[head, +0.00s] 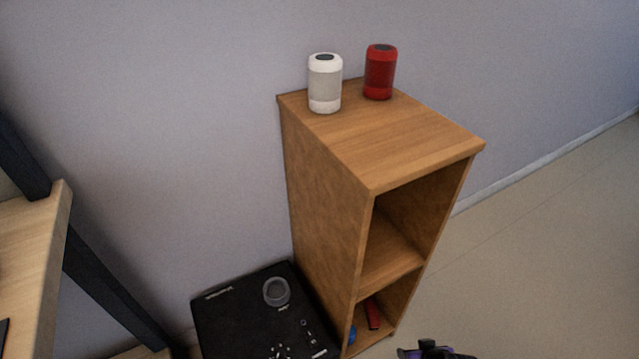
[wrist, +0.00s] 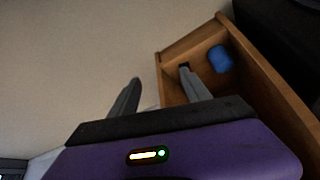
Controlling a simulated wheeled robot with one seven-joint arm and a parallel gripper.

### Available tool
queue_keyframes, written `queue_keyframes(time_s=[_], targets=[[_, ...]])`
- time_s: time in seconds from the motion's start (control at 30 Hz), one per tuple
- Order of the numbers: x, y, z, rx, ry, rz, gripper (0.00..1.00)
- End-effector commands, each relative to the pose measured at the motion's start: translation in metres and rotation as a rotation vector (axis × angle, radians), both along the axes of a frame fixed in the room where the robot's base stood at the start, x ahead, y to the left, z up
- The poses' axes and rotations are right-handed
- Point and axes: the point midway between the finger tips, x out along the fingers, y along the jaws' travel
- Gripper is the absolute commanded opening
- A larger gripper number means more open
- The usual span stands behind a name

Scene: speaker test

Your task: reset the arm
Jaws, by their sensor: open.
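My gripper (wrist: 160,74) is open in the wrist view, its two grey fingers apart with nothing seen between them. The right finger overlaps the view of a wooden shelf compartment; I cannot tell whether it reaches inside. In the head view only a small purple and black part of my arm shows at the bottom edge, right of the shelf's foot; the fingers are not seen there.
A wooden shelf unit (head: 325,185) stands against the wall, with a white speaker (head: 324,84) and a red speaker (head: 380,73) on top. Its lower compartment holds a red item (head: 373,314) and a blue item (wrist: 220,59). A black box (head: 235,318) stands left. Floor at right is clear.

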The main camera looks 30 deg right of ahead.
Motion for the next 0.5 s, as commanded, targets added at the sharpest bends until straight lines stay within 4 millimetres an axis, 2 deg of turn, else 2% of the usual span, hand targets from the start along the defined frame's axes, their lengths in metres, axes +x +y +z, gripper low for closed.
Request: queue_keyframes(time_s=[0.17,0.3,0.5], targets=[[0.018,-0.014,0.02,-0.049,-0.078,-0.023,0.56],[0.03,-0.025,0.046,-0.105,-0.17,-0.047,0.56],[0.035,-0.017,0.095,-0.196,-0.337,-0.055,0.56]])
